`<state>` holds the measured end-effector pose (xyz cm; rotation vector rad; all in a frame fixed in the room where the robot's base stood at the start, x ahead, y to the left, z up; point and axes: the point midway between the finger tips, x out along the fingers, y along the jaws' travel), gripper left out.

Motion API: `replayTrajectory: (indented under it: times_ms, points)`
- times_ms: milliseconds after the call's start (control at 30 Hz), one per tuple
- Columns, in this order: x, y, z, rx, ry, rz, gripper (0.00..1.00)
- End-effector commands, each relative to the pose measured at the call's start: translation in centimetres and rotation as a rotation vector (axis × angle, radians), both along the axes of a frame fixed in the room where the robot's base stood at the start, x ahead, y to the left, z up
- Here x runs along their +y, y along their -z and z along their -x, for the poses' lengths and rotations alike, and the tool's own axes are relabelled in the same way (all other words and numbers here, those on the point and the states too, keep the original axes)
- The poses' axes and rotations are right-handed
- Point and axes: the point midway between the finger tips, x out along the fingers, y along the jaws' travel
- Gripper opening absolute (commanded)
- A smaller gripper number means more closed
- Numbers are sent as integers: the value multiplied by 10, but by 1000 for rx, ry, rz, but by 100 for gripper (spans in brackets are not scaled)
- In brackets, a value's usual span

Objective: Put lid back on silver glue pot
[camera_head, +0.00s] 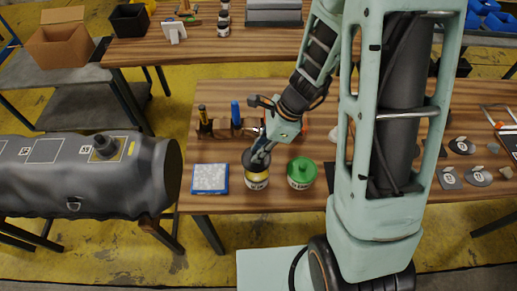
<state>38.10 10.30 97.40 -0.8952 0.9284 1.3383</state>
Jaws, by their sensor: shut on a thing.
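The glue pot (256,183), with a yellow band and a pale label, stands upright near the front edge of the wooden table. A dark round lid (249,161) is at its top. My gripper (260,158) points down at the lid from above and is shut on it. The fingers hide part of the lid, and I cannot tell whether it sits flush on the pot or just above it.
A green-lidded pot (301,171) stands close on the right. A blue-framed pad (210,178) lies to the left. Upright tools (236,114) stand behind. A grey inflatable tube (80,175) lies left of the table (222,204). My arm hides the table's middle.

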Motion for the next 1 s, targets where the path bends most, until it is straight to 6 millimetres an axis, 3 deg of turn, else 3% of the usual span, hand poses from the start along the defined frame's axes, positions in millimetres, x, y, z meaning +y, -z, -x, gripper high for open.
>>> replayTrajectory:
  times_ms: [267, 700, 1000]
  points:
    - [0, 16, 0, -1, 1, -1, 3]
    - [0, 57, 0, 0, -1, -1, 3]
    - [0, 64, 0, -1, -2, -1, 3]
